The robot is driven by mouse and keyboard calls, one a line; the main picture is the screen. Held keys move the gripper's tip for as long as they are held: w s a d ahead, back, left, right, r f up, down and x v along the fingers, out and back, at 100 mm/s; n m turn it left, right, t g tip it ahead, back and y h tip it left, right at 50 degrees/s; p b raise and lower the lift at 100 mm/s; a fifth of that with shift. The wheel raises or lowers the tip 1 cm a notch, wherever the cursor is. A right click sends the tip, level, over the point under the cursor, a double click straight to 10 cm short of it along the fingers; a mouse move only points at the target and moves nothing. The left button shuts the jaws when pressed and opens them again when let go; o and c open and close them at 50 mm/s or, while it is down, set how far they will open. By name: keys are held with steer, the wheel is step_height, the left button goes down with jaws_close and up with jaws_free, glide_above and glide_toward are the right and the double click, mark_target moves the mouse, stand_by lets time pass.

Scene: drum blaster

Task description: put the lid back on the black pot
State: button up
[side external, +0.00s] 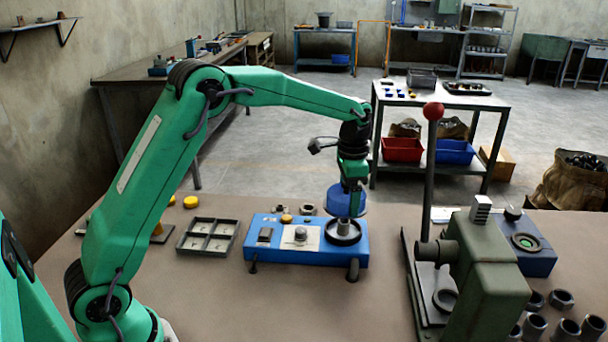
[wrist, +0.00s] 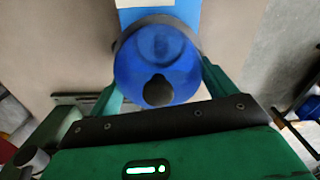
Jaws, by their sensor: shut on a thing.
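A round blue lid (side external: 337,201) is held in my gripper (side external: 351,200) in the side view. In the wrist view it is a blue disc (wrist: 150,55) with a dark knob, between the two green fingers of my gripper (wrist: 162,85). The black pot (side external: 343,232) is a low dark ring on the right end of a blue box (side external: 290,246). The lid is right over the pot and looks roughly level.
A grey divided tray (side external: 208,237) lies left of the blue box. A dark green press (side external: 480,270) with a red-knobbed lever (side external: 433,112) stands to the right. The bench in front of the blue box is clear.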

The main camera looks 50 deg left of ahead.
steer(key=shift+a+f, duration=0.1)
steer(key=shift+f, duration=0.15)
steer(key=shift+f, duration=2.95)
steer(key=shift+f, duration=0.2)
stand_by(0.3)
steer(key=o, duration=1)
steer(key=shift+r, duration=0.1)
steer(key=shift+r, duration=3.4)
